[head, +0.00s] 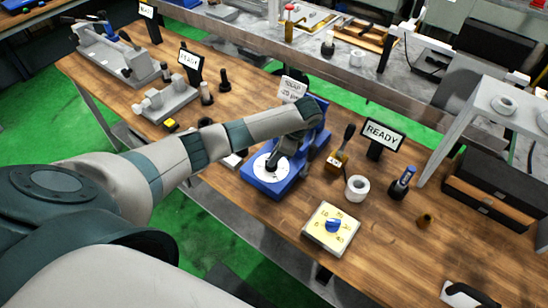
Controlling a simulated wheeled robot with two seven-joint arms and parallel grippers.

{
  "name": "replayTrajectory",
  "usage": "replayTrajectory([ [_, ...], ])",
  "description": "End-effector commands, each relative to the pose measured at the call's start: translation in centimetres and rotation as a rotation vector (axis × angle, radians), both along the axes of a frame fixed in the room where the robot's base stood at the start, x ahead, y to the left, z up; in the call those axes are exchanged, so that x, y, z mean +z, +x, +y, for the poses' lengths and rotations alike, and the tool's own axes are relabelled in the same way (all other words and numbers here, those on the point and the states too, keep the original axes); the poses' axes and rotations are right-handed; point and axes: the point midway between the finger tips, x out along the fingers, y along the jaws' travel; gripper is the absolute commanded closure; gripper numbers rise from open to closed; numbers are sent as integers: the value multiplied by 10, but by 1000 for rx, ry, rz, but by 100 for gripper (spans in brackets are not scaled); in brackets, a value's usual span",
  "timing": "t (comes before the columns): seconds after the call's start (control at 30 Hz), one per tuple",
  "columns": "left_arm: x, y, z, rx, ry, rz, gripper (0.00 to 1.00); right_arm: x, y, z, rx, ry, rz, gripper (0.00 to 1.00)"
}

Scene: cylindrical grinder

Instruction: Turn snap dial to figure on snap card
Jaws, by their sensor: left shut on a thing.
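A blue device (314,150) stands on the wooden bench with a white round dial face (260,172) on its base. I take this to be the snap dial. My left gripper (273,164) reaches down onto the middle of the dial and is shut on its centre, which the fingers hide. The dial's marks and pointer are too small or covered to read. The snap card (293,90), a small white sign, stands just behind the blue device. Its top word looks like "SNAP" and its lower line seems to read 25 with a unit. My right gripper is not in view.
A cream dial plate (322,240) with a blue knob lies in front of the blue device. Grey fixtures (168,103) stand left.

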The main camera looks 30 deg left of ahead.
Motion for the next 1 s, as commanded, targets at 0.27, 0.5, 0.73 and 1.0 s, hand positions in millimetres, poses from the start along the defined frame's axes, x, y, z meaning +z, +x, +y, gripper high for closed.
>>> replayTrajectory([
  [0.27, 2, 2, 2, 82, 2, -3, 100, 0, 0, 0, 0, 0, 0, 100],
  [0.5, 2, 2, 2, 90, 2, -3, 100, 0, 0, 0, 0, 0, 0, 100],
  [0.73, 2, 2, 2, 89, 2, -3, 73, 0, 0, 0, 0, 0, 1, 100],
  [1.0, 1, 1, 1, 87, 1, -1, 69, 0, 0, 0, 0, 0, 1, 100],
])
